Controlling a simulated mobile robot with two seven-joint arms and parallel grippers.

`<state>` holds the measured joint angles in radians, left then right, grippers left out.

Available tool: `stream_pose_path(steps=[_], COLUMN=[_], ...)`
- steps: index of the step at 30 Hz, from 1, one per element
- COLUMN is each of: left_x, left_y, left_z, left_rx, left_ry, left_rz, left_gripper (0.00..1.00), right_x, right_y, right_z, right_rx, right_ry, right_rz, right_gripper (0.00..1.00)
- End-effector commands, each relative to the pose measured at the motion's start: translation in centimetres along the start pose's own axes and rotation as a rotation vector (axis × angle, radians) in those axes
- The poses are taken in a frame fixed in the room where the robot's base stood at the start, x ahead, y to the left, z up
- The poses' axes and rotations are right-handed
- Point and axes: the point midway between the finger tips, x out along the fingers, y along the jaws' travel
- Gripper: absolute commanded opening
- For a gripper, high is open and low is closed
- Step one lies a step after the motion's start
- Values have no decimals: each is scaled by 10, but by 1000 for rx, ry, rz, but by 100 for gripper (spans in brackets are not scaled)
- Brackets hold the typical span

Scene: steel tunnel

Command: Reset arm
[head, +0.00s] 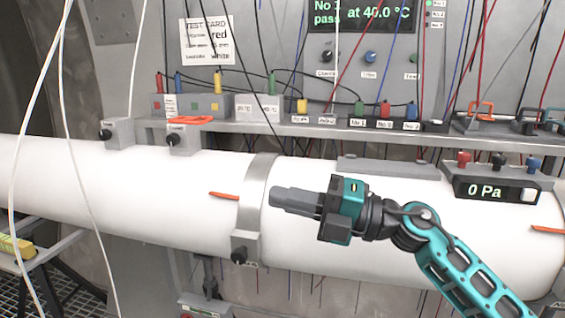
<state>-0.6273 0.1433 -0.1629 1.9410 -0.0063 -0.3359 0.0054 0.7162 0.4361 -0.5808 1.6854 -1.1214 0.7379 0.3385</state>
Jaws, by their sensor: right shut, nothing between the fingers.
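My right gripper (295,201) is teal and black with grey fingers. It is shut and empty. My right arm comes in from the lower right, and the gripper points left in front of the large white cylinder (150,190). My left gripper is not in view.
A grey shelf (330,127) behind the cylinder carries boxes with coloured plugs and hanging cables. A pressure display (490,190) reads 0 Pa at right. A panel display (360,14) reads "No 1 pass at 40.0 °C". White cables (62,100) hang at left.

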Motion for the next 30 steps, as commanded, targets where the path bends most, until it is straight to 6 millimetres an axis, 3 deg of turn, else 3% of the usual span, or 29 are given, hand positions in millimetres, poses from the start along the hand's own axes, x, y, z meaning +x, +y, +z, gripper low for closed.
stream_pose_path(steps=[8, 14, 17, 22, 27, 30], left_x=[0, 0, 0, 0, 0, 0], left_y=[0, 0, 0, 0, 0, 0], left_z=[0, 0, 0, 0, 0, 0], left_rx=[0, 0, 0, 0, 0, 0], left_ry=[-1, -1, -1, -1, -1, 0], left_rz=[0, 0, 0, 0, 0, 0], left_gripper=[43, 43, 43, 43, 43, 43], right_x=[-48, -109, -145, -205, -245, -257], right_y=[-68, -150, -198, -275, -319, -329], right_z=[-7, -25, -50, -120, -190, -215], right_rx=[512, 888, 1078, 1392, 1616, 1686], right_ry=[-376, -725, -914, -1223, -1436, -1498], right_rz=[307, 396, 399, 347, 270, 240], right_gripper=[0, 0, 0, 0, 0, 0])
